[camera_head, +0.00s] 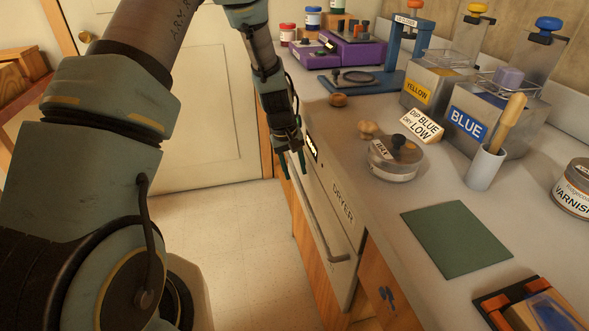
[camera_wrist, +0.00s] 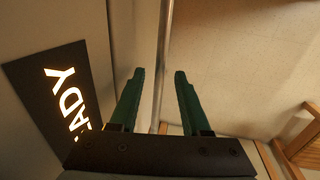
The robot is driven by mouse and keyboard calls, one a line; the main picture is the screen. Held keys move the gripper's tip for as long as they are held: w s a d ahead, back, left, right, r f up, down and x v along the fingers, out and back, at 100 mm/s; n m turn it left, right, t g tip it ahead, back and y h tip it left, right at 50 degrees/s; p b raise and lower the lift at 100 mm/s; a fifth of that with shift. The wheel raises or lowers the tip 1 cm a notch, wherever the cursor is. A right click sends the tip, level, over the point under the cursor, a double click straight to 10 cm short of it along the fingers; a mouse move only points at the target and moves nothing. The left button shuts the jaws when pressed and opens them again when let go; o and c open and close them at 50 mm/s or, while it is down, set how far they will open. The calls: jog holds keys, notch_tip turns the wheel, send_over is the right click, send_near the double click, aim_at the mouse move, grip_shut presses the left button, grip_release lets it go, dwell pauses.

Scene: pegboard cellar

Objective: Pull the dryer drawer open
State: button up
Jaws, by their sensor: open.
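The dryer drawer (camera_head: 338,213) is a pale front marked DRYER, set under the counter's left edge. It looks shut. A long metal bar handle (camera_head: 318,213) runs along its front. My gripper (camera_head: 292,166) is at the far end of this handle, with its green fingers pointing down. In the wrist view my gripper (camera_wrist: 158,74) is open, and the handle bar (camera_wrist: 165,45) runs between its two fingers. I cannot tell whether either finger touches the bar. A lit display (camera_wrist: 66,100) reading "ADY" lies left of the fingers.
The counter (camera_head: 370,225) holds a round lidded tin (camera_head: 394,160), a green mat (camera_head: 456,240), yellow (camera_head: 428,95) and blue (camera_head: 478,125) dip tanks, and a white cup (camera_head: 484,168). Clear floor (camera_head: 250,235) lies left of the drawer, before a white door (camera_head: 200,120).

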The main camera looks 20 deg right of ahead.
jog(key=shift+f, duration=0.2)
grip_shut()
dwell(0.3)
dwell(1.1)
